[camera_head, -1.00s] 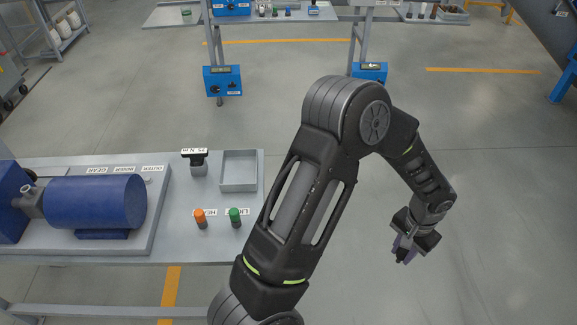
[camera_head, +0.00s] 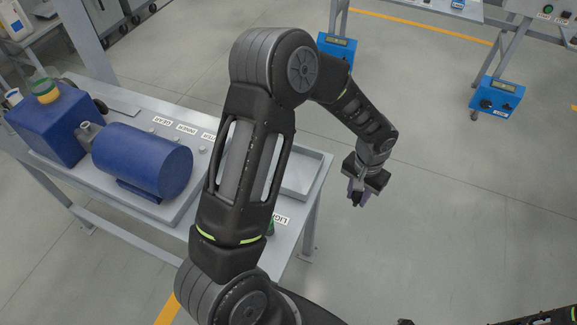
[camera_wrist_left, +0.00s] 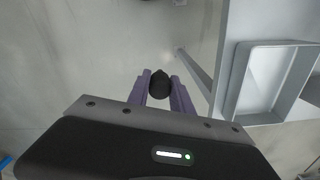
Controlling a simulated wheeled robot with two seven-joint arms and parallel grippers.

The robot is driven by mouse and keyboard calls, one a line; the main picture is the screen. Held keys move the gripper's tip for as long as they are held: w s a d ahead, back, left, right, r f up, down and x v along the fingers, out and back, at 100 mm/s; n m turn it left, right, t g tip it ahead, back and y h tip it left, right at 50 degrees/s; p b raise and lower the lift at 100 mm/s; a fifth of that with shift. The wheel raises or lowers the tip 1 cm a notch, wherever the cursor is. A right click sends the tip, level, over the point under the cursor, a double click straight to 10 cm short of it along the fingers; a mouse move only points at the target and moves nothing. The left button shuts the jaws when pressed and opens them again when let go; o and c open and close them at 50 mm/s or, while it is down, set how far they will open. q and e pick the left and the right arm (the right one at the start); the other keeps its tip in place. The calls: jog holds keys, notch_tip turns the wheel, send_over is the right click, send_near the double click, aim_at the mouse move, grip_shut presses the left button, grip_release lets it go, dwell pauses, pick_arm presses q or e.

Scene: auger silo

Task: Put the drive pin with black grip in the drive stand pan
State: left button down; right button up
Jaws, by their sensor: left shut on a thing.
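My left gripper (camera_head: 357,196) is shut on the drive pin with black grip; its round black grip (camera_wrist_left: 159,84) shows between the purple fingers in the left wrist view. The pin's lower part is hidden. The gripper is in the air over open floor, to the right of the drive stand. The shallow grey pan (camera_head: 302,176) is at the stand's right end, partly behind my left arm. It also shows at the right of the left wrist view (camera_wrist_left: 262,84), apart from the pin. My right gripper is out of view.
The drive stand's bench carries a blue motor (camera_head: 143,161) and a blue housing (camera_head: 48,124). Blue control boxes (camera_head: 497,95) stand farther back.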

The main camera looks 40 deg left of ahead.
pick_arm(q)
jog(key=shift+w+a+r+m, duration=0.1)
jog(key=shift+a+r+m, duration=0.15)
jog(key=shift+a, duration=0.2)
jog(key=s+a+r+m+b, duration=0.1)
jog(key=a+r+m, duration=0.3)
jog(key=a+m, duration=0.3)
jog(key=s+a+r+m+b, duration=0.1)
jog(key=a+r+m+b, duration=0.1)
jog(key=a+r+m, duration=0.3)
jog(key=a+m, duration=0.3)
jog(key=a, duration=0.3)
jog(key=shift+a+r, duration=0.25)
jog(key=shift+r, duration=0.05)
jog(key=shift+s+m, duration=0.1)
jog(key=shift+m, duration=0.15)
jog(key=shift+f+p, duration=0.4)
jog(key=shift+f, duration=2.75)
